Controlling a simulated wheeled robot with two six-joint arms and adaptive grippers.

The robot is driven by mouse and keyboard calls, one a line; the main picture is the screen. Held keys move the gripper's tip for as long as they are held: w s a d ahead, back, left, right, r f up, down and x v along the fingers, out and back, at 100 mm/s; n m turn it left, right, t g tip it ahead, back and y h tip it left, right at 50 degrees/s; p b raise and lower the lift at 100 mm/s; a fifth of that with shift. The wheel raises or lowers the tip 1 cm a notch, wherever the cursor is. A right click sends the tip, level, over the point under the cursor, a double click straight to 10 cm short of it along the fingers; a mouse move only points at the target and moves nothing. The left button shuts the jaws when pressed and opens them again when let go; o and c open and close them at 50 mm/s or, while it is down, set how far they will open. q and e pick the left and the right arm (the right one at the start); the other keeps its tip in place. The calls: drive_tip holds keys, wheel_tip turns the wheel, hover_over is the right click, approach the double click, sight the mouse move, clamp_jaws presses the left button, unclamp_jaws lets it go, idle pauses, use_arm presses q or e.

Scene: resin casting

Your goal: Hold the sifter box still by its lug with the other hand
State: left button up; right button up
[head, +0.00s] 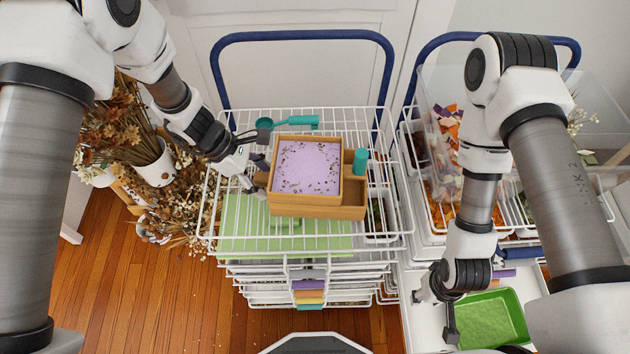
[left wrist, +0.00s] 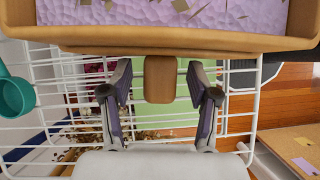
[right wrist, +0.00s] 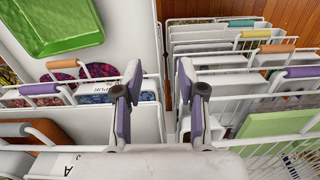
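The sifter box (head: 305,197) is a wooden frame holding a lilac surface with dark flecks and flakes. It sits at the left part of a longer wooden box (head: 350,212) on the wire cart. In the left wrist view its wall (left wrist: 230,42) crosses the top, and a short wooden lug (left wrist: 160,82) juts out from it. My left gripper (head: 254,170) is at the box's left side. Its fingers (left wrist: 160,105) are open, one on each side of the lug with gaps visible. My right gripper (head: 445,298) is low at the right, fingers apart and empty (right wrist: 160,90).
A teal scoop (head: 290,122) lies behind the box, and a teal upright piece (head: 361,160) stands at its right. Green sheet (head: 240,225) lies on the wire rack (head: 215,195). A green tray (head: 490,318) is beside my right gripper. Dried flowers (head: 115,115) stand left.

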use_arm(q)
drive_tip(key=v, duration=1.2)
